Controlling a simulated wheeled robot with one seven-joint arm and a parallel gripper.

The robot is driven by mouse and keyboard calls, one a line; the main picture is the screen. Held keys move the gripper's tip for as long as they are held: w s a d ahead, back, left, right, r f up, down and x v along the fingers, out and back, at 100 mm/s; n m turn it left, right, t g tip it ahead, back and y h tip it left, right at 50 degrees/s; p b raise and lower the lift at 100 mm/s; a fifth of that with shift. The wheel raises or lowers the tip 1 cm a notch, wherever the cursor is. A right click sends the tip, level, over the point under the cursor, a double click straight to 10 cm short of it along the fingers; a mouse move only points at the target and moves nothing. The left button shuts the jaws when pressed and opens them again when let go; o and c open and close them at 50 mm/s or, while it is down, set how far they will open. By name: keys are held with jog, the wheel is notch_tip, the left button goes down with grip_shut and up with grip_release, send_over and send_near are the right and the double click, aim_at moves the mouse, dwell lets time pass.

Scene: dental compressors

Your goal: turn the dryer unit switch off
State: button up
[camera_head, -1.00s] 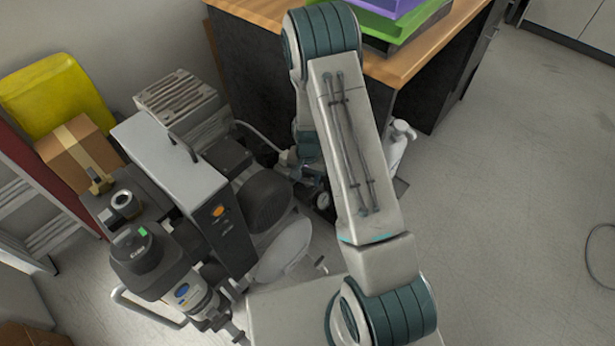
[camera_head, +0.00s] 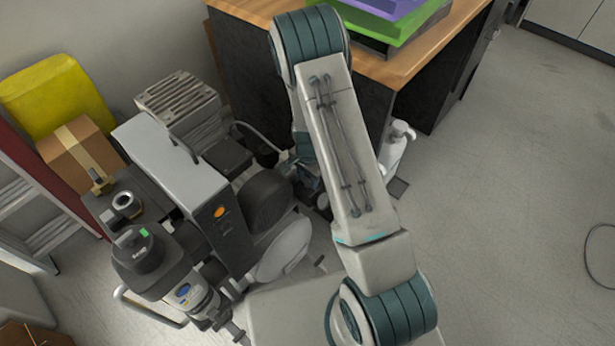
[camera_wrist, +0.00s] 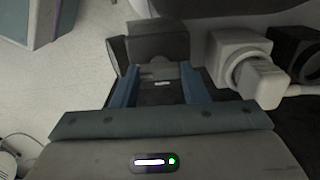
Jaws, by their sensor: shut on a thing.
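The compressor and dryer assembly stands on the floor at left in the head view, with a tall grey-topped cabinet (camera_head: 170,165) bearing an orange oval mark (camera_head: 219,212). My gripper is low at its right side, mostly hidden behind my forearm. In the wrist view my gripper (camera_wrist: 158,88) has two blue fingers apart with a dark grey boxy part (camera_wrist: 157,42) at their tips, and it is shut on that part. I cannot tell whether this part is the dryer switch. A pale grey knob-like fitting (camera_wrist: 250,72) sits just right of the fingers.
A wood-topped bench (camera_head: 415,65) with purple and green boxes stands behind my arm. A white spray bottle (camera_head: 396,148) stands on the floor by the bench. A cardboard box (camera_head: 80,155) and a yellow container (camera_head: 60,95) are at left. The floor at right is mostly clear.

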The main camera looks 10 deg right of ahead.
jog(key=shift+s, duration=0.1)
jog(key=o, duration=1)
notch_tip(320, 180, up, 14)
jog(key=p, duration=0.3)
jog(key=shift+f, duration=0.1)
notch_tip(320, 180, up, 25)
jog(key=n+t+y+p, duration=0.1)
jog(key=n+p, duration=0.4)
jog(key=p, duration=0.4)
send_over(308, 181)
jog(key=s, duration=0.8)
jog(key=s+r+n+p, duration=0.2)
jog(key=s+r, duration=0.2)
jog(key=r, duration=0.1)
jog(key=s+r+n+t+p, duration=0.1)
jog(key=s+r+n+p, duration=0.1)
jog(key=s+r, duration=0.3)
jog(key=s+r+n+h+p, duration=0.1)
jog(key=s+r+p, duration=0.2)
jog(key=s+r, duration=0.1)
jog(key=shift+s+d+r+n+t+p, duration=0.1)
jog(key=shift+d+r+n+t+p, duration=0.1)
jog(key=shift+r, duration=0.2)
jog(key=shift+s+d+r+n+t+p, duration=0.1)
jog(key=shift+r+n+t+p, duration=0.1)
jog(key=shift+r, duration=0.2)
